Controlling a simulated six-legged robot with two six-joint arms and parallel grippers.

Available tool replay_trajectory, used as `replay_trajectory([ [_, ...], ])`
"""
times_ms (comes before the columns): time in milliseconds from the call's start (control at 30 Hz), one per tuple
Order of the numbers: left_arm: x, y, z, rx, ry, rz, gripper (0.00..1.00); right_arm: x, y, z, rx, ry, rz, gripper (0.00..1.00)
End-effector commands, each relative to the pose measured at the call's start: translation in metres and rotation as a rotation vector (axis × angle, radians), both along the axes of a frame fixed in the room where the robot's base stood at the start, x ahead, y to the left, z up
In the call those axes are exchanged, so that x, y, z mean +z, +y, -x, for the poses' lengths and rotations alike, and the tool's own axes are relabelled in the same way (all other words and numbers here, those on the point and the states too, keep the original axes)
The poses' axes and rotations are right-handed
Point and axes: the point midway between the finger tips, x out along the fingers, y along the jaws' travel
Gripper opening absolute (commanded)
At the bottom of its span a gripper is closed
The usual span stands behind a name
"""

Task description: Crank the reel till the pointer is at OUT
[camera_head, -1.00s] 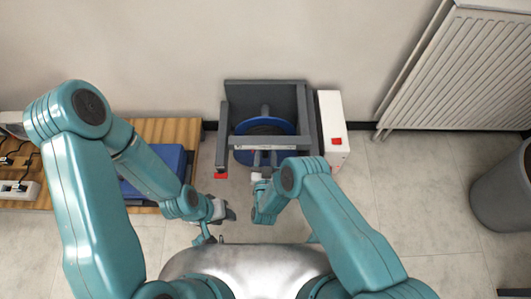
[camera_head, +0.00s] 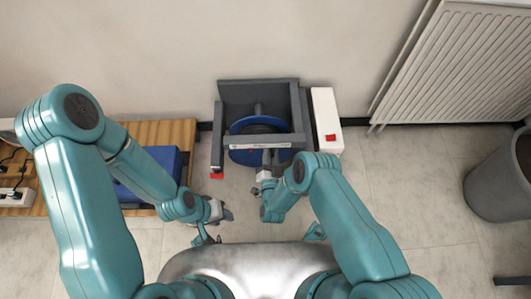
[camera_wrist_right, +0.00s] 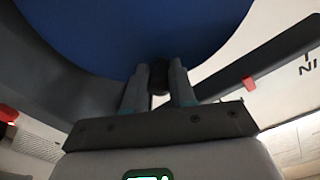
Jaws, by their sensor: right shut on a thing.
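The blue reel (camera_head: 240,153) sits in a dark grey frame (camera_head: 217,125) against the wall. It fills the top of the right wrist view (camera_wrist_right: 130,30). My right gripper (camera_head: 266,172) is at the front of the reel. In the right wrist view its two fingers (camera_wrist_right: 159,84) are closed around a small dark knob (camera_wrist_right: 159,76), which looks like the crank handle. A red tip (camera_wrist_right: 249,83) shows beside a grey bar, near letters that read "IN". The pointer cannot be made out for sure, and no OUT mark is readable.
A white box (camera_head: 325,110) with a red patch stands right of the frame. A wooden bench (camera_head: 150,133) with a blue case (camera_head: 150,175) is at the left. A radiator (camera_head: 450,65) and a grey bin (camera_head: 497,180) are at the right.

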Motion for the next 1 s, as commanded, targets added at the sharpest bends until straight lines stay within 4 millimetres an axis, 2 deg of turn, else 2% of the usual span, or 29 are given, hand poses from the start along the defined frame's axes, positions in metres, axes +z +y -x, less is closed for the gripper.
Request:
replay_trajectory([
  [200, -0.003, 0.000, 0.000, 0.002, 0.000, 0.000, 0.38, -0.006, -0.013, -0.002, -0.004, -0.002, -0.118, 0.00],
  [500, -0.005, 0.001, -0.001, 0.004, -0.002, 0.000, 0.38, -0.010, -0.020, -0.002, -0.004, -0.002, -0.112, 0.00],
  [967, -0.005, 0.001, -0.001, 0.005, -0.001, 0.000, 0.38, -0.010, -0.021, -0.002, -0.005, -0.003, -0.110, 0.00],
  [1000, -0.005, 0.001, -0.001, 0.005, -0.001, 0.000, 0.38, -0.010, -0.021, -0.002, -0.004, -0.002, -0.110, 0.35],
])
